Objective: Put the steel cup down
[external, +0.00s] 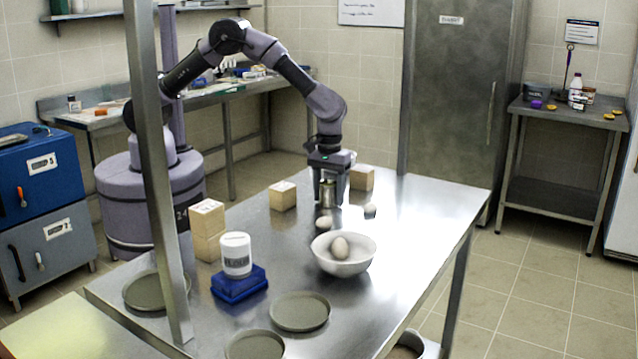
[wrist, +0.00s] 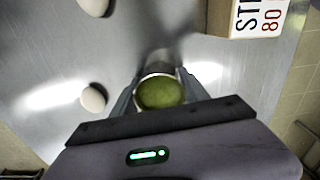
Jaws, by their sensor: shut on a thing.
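The steel cup (external: 327,193) is upright between the fingers of my gripper (external: 330,200), over the far part of the steel table (external: 410,215). In the wrist view the cup (wrist: 160,72) shows from above, with something green inside it. My gripper (wrist: 155,97) is shut on the cup, one finger on each side. The cup's base is at or very near the table top; I cannot tell whether it touches.
Eggs (external: 324,222) (external: 370,209) lie near the cup, and a white bowl (external: 343,262) holds another. Wooden blocks (external: 283,196) (external: 362,178) stand on either side. Round dishes (external: 300,312), a white flour tub (external: 236,254) on a blue box (external: 240,285), and a post (external: 160,190) are nearer.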

